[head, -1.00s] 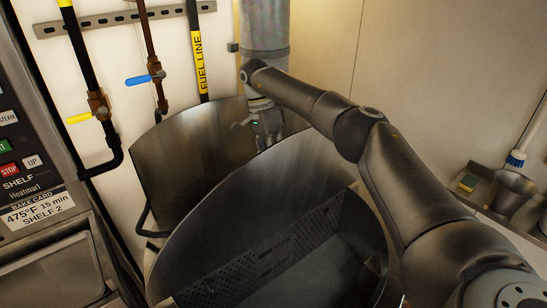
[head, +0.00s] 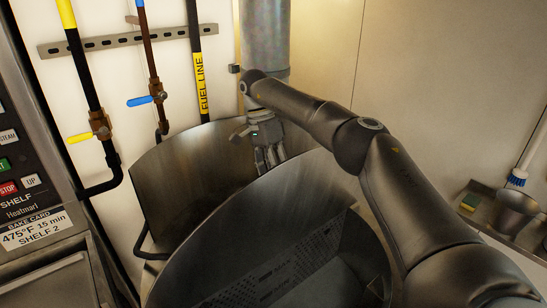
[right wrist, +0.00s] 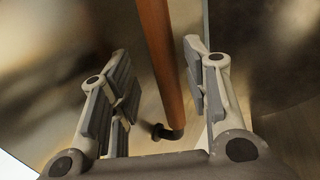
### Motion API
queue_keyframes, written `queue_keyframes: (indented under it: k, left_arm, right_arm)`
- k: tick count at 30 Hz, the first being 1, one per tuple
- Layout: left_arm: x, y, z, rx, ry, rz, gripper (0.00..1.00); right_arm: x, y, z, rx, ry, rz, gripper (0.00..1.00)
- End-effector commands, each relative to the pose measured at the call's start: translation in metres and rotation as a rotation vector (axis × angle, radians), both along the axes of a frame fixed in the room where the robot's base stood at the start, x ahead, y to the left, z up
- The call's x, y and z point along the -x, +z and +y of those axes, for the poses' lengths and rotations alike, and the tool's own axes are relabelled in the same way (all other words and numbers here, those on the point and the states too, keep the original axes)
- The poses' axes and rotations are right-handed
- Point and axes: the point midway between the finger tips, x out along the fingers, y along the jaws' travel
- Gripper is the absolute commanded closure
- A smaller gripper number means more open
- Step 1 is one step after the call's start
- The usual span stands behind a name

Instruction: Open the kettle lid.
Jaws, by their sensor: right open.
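The large grey metal kettle (head: 225,235) fills the lower middle of the head view, with a perforated strip inside it. A curved metal panel (head: 185,175) stands upright behind it; I cannot tell whether it is the lid. My right gripper (head: 268,157) reaches down between the panel and the kettle's far rim. In the right wrist view the right gripper (right wrist: 160,85) is open, its fingers on either side of an orange-brown bar (right wrist: 160,50). The bar ends in a dark bent bracket; contact with the fingers is not visible. My left gripper is out of view.
A vertical metal pipe (head: 265,45) rises behind the gripper. Pipes with a blue valve handle (head: 139,101) and a yellow one (head: 79,137) line the wall. The oven panel (head: 20,185) is at left. A shelf with a metal pot (head: 515,210) is at right.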

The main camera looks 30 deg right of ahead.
Motion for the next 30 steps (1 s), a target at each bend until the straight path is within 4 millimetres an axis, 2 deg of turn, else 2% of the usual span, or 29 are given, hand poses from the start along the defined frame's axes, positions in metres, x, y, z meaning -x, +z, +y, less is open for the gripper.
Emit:
queue_keyframes:
  k: [9,15,21,30]
  left_arm:
    - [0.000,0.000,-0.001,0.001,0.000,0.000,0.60]
    - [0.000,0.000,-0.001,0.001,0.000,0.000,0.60]
    - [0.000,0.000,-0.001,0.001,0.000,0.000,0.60]
    - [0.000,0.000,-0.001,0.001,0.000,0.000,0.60]
  right_arm:
    - [-0.001,0.040,0.000,0.003,0.001,0.000,0.56]
    - [-0.002,0.056,0.001,0.002,0.002,0.004,0.56]
    - [-0.002,0.065,0.000,0.001,0.000,0.003,0.56]
    - [-0.002,0.066,0.000,-0.001,0.001,0.003,0.56]
